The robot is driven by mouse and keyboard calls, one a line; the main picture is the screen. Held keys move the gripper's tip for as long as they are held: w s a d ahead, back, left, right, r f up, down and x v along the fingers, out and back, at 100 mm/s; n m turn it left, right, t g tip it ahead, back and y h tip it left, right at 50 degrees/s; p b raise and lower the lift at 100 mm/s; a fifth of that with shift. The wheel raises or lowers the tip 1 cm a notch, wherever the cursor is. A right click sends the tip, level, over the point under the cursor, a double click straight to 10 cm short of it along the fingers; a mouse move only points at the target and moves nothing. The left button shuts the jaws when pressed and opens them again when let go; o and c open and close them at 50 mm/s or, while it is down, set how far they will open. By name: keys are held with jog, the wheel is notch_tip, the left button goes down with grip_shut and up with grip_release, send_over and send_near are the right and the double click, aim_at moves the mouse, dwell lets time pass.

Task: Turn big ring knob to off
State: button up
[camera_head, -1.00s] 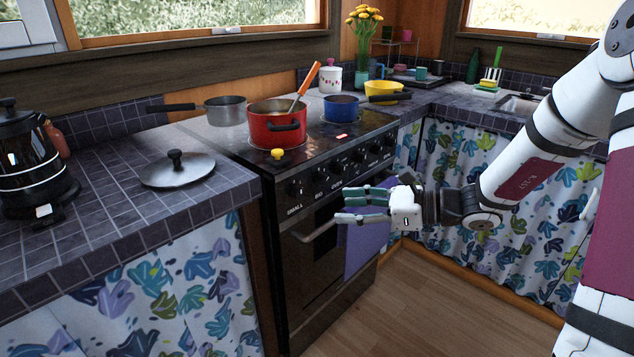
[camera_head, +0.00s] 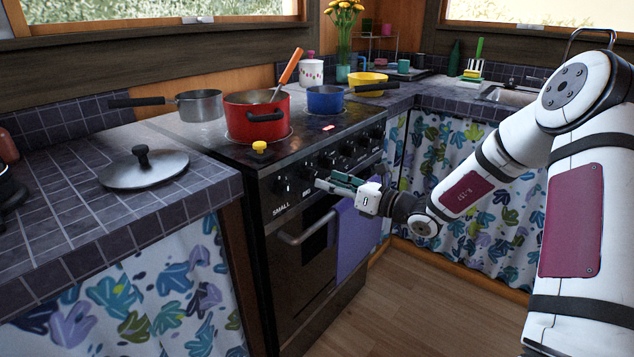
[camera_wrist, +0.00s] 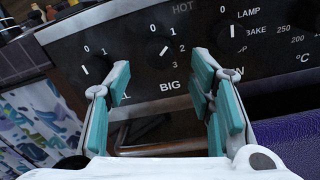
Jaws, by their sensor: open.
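The big ring knob (camera_wrist: 156,48) is a dark round knob with a white mark, on the black stove panel above the word BIG. In the wrist view its dial shows 0 to 3, and its mark lies on the knob's right side, away from 0. In the head view it (camera_head: 308,173) is small, just above my fingertips. My gripper (camera_wrist: 161,64) is open and empty, its teal-padded fingers pointing at the panel on either side of the knob's lower area. I see no contact with the knob. In the head view my gripper (camera_head: 326,181) is in front of the stove.
The small ring knob (camera_head: 280,187) is to the left; an oven knob (camera_wrist: 232,31) is to the right. The oven handle (camera_head: 305,230) and purple towel (camera_head: 357,237) are below. A red pot (camera_head: 257,118) and blue pot (camera_head: 325,101) stand on the stove (camera_head: 210,135).

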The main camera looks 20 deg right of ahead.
aim_at(314, 176)
jog(key=shift+b+x, duration=0.45)
jog(key=shift+x, duration=1.95)
jog(key=c, duration=1.2)
